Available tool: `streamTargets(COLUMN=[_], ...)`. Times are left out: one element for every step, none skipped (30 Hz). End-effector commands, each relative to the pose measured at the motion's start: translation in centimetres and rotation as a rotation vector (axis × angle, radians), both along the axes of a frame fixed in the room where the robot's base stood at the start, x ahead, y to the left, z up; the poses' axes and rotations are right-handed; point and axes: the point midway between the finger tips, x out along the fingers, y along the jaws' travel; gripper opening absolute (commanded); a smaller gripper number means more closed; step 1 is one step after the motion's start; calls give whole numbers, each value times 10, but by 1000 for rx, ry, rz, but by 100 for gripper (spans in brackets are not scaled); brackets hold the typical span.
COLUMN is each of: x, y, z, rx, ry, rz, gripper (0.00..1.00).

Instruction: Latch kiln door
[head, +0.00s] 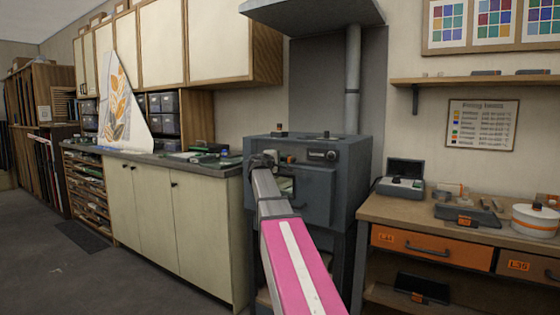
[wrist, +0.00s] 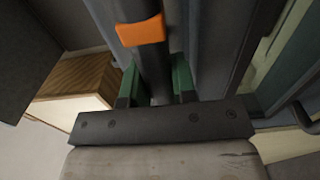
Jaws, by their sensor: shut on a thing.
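The kiln (head: 345,185) is a blue-grey metal box on a stand, in the middle of the head view. Its front door (head: 318,205) looks roughly flush, but my arm covers much of it, so I cannot tell whether it is fully closed. My arm reaches to the upper left of the kiln front. In the wrist view, the green fingers of my gripper (wrist: 157,88) are shut on a dark bar (wrist: 153,65), which seems to be the latch handle. An orange piece (wrist: 140,30) sits across the bar, beyond the fingertips.
A workbench (head: 385,208) with orange drawers and tools stands right of the kiln. Pale cabinets (head: 190,225) with a cluttered countertop stand to its left. A hood (head: 310,14) and flue pipe (head: 353,80) are above. The floor (head: 60,270) at left is mostly free.

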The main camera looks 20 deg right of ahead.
Motion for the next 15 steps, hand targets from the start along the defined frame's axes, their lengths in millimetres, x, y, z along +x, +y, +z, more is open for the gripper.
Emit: streamTargets(x=[0, 0, 0, 0, 0, 0, 0, 0, 0, 0, 0, 0, 0, 0, 0], y=[0, 0, 0, 0, 0, 0, 0, 0, 0, 0, 0, 0, 0, 0, 0], z=[0, 0, 0, 0, 0, 0, 0, 0, 0, 0, 0, 0, 0, 0, 0], rx=[-4, -8, -15, -22, -29, -42, -51, -63, -79, -92, -107, -127, -144, -160, -183], ry=[7, 12, 21, 30, 39, 55, 67, 82, 103, 120, 139, 165, 186, 207, 236], rz=[0, 0, 0, 0, 0, -1, -1, -1, -1, -1, -1, -1, -1, -1, -1], gripper=[0, 0, 0, 0, 0, 0, 0, 0, 0, 0, 0, 0, 0, 0, 0])
